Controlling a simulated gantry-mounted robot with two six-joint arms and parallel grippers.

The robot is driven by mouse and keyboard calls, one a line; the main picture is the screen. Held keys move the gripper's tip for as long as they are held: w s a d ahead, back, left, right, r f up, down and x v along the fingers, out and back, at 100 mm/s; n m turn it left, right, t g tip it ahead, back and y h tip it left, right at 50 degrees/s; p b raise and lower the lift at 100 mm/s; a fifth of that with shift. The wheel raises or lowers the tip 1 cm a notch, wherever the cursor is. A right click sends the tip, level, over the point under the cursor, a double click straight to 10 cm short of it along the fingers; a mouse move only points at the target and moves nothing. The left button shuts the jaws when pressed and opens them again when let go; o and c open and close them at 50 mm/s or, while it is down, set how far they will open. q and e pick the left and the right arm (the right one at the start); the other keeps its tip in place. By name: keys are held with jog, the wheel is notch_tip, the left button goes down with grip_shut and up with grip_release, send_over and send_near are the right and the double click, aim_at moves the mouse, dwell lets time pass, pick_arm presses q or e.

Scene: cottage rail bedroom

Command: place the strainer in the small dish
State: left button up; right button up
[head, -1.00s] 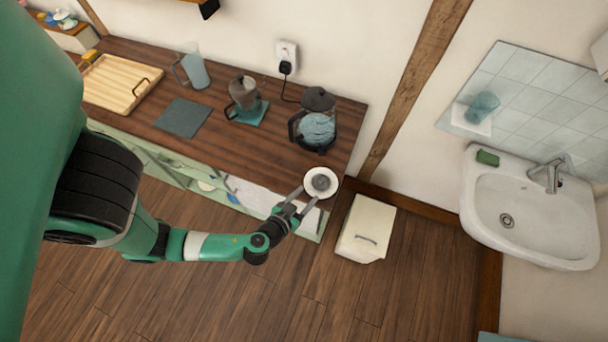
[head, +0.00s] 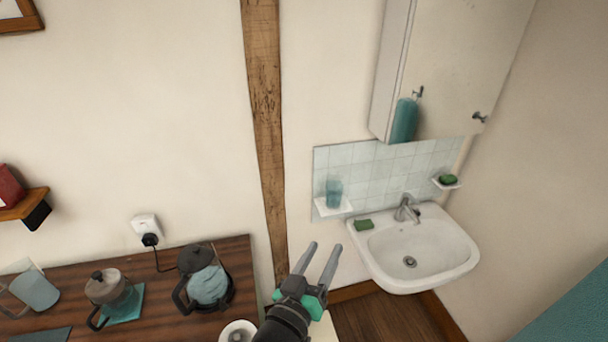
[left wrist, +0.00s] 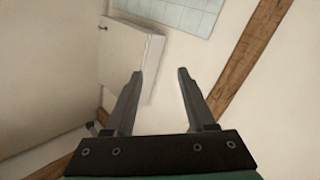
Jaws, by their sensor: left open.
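The small white dish (head: 225,330) is at the bottom edge of the head view, near the right end of the wooden counter. The grey strainer (head: 240,337) sits inside its rim; both are partly cut off by the frame and my arm is close beside them. My left gripper (head: 324,247) is raised to the right of the dish, apart from it, fingers pointing up at the wall. It is open with nothing between the fingers, as the left wrist view (left wrist: 160,76) also shows. My right gripper is not in view.
A sink (head: 425,250) is at right, below a wall cabinet (head: 450,70).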

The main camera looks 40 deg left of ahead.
pick_arm(q)
notch_tip(320, 180, up, 21)
jog(key=s+d+m+t+h, duration=0.1)
jog(key=d+m+t+h, duration=0.15)
jog(key=t, duration=0.35)
jog(key=s+d+r+m+t+h, duration=0.1)
jog(key=s+r, duration=0.3)
jog(key=r, duration=0.5)
jog(key=s+d+r+m+t+h+p, duration=0.1)
jog(key=s+r+m+t+h, duration=0.2)
jog(key=r, duration=0.5)
jog(key=shift+s+d+r+m+t+h+p, duration=0.15)
jog(key=shift+s+r+m+t+h+p, duration=0.2)
jog(key=shift+s+m, duration=0.7)
